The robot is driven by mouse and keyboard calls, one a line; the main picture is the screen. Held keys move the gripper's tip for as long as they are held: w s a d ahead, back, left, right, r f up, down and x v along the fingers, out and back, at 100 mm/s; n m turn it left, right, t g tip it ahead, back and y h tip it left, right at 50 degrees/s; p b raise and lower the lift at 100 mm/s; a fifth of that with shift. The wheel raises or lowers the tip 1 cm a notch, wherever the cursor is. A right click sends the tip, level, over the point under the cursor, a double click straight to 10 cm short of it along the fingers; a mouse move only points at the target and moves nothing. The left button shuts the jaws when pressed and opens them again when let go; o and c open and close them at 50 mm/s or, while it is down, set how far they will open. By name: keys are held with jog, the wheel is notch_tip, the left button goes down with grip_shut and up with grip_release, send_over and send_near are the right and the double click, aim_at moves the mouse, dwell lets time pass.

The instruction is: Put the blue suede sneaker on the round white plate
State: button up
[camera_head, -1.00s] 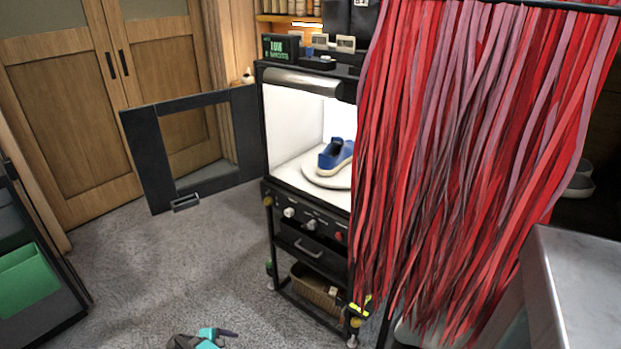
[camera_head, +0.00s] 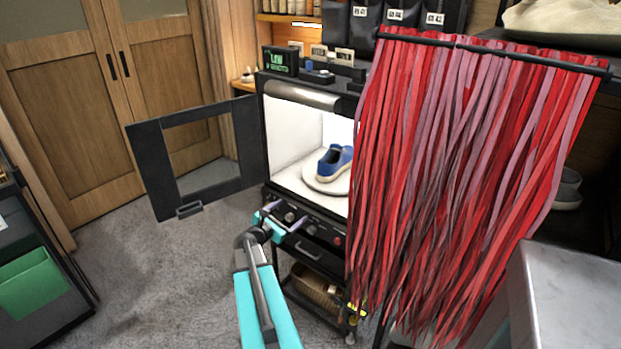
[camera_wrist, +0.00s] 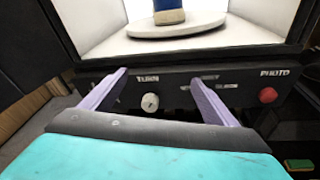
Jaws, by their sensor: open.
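The blue sneaker (camera_head: 335,161) with a pale sole stands on the round white plate (camera_head: 312,183) inside the lit white box, whose front is open. The wrist view shows only the lower end of the sneaker (camera_wrist: 169,14) above the plate (camera_wrist: 150,30). My gripper (camera_head: 274,213) is in front of the box's control panel, below and left of the plate. In the wrist view my gripper (camera_wrist: 160,92) has its two purple fingers spread apart with nothing between them. It is apart from the sneaker.
The box's dark framed door (camera_head: 157,165) stands swung open to the left. Red hanging strips (camera_head: 450,180) cover the right side. The control panel has a white knob (camera_wrist: 150,102) and a red button (camera_wrist: 268,95). A grey table (camera_head: 575,290) stands at the lower right. Carpet at left is clear.

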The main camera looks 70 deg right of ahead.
aim_at(328, 169)
jog(key=s+d+r+n, duration=0.1)
jog(key=d+r, duration=0.1)
jog(key=r, duration=0.1)
jog(key=s+d+r+n+h+p, duration=0.1)
jog(key=s+d+r, duration=0.1)
jog(key=d+r, duration=0.1)
jog(key=s+d+r+n+h, duration=0.1)
jog(key=s+d+r, duration=0.1)
jog(key=d+r, duration=0.1)
jog(key=shift+r, duration=0.6)
jog(key=shift+d, duration=0.1)
jog(key=shift+s+d+p, duration=0.2)
jog(key=shift+d+p, duration=0.45)
jog(key=shift+d, duration=1.6)
jog(key=shift+s+d+p, duration=0.25)
jog(key=shift+d+p, duration=0.4)
jog(key=shift+d, duration=1.6)
jog(key=shift+s+d+p, duration=0.2)
jog(key=shift+d+p, duration=0.45)
jog(key=shift+d, duration=1.6)
jog(key=c, duration=1.4)
jog(key=shift+s+a+f+b, duration=0.1)
jog(key=shift+s+a+b, duration=0.2)
jog(key=shift+s, duration=0.05)
jog(key=shift+s+a, duration=0.1)
jog(key=shift+s, duration=0.3)
